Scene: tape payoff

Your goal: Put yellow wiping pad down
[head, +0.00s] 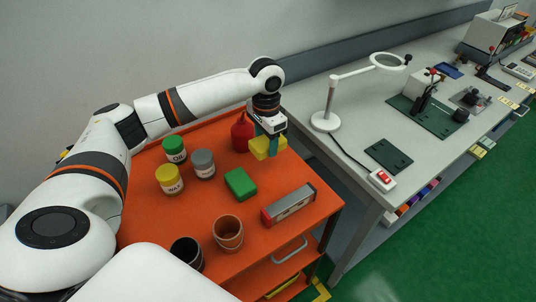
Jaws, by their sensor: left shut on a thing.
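The yellow wiping pad (260,150) is at the back right of the orange cart top (212,225). A red bottle (241,135) stands right behind the pad, to the left. My right gripper is not in view.
A green block (241,184), a grey-red box (288,204), brown cup (228,232), dark cup (187,253) and green-, grey- and yellow-lidded jars (169,178) stand on the cart. The grey workbench (350,110) with a magnifier lamp (326,121) is to the right.

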